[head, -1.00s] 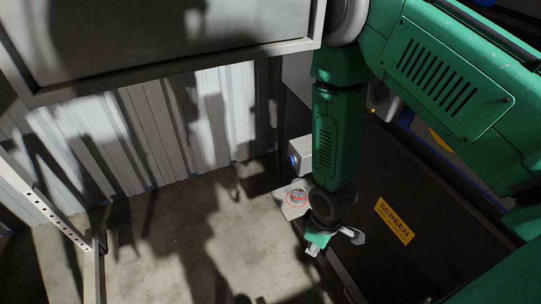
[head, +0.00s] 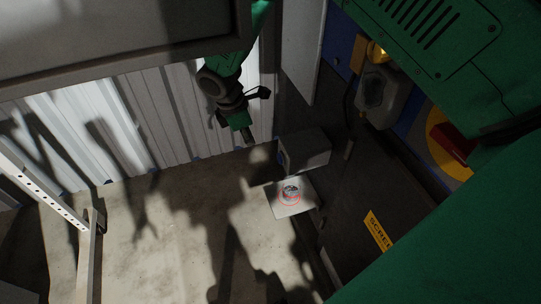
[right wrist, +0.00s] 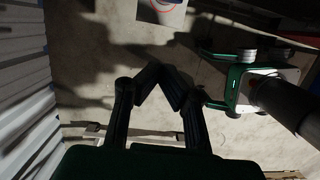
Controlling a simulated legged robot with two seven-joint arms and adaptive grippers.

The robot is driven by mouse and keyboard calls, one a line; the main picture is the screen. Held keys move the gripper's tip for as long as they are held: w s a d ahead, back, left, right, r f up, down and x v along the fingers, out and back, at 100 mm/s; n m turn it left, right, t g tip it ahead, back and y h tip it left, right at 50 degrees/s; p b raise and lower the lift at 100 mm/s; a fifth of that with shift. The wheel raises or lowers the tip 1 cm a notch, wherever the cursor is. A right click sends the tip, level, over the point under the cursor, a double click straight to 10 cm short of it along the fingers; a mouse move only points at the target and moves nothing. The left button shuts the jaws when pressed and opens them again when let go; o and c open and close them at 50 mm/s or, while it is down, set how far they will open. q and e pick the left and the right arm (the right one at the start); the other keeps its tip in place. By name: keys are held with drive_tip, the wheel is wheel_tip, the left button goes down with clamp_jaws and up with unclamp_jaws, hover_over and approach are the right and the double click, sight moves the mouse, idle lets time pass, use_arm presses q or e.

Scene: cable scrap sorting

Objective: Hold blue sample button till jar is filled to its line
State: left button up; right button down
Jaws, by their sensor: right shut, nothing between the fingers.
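The clear jar (head: 291,189), with a red ring around it, stands on a pale plate (head: 301,210) in front of a grey box (head: 308,152). The plate (right wrist: 178,14) is cut off at the top of the right wrist view. The box's left face is in shadow, and I cannot make out the blue button on it now.
A dark cabinet with a yellow SCREEN label (head: 378,232) stands right of the plate. A corrugated wall (head: 130,125) runs behind. A grey framed panel (head: 110,45) hangs at the upper left.

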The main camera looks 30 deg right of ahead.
sight(278, 155)
drive_tip(key=s+d+f, duration=0.2)
drive_tip(key=d+f, duration=0.4)
drive_tip(key=f, duration=0.4)
drive_tip(key=shift+d, duration=0.2)
drive_tip(key=shift+s+d, duration=0.2)
drive_tip(key=shift+d, duration=0.7)
idle(1.3)
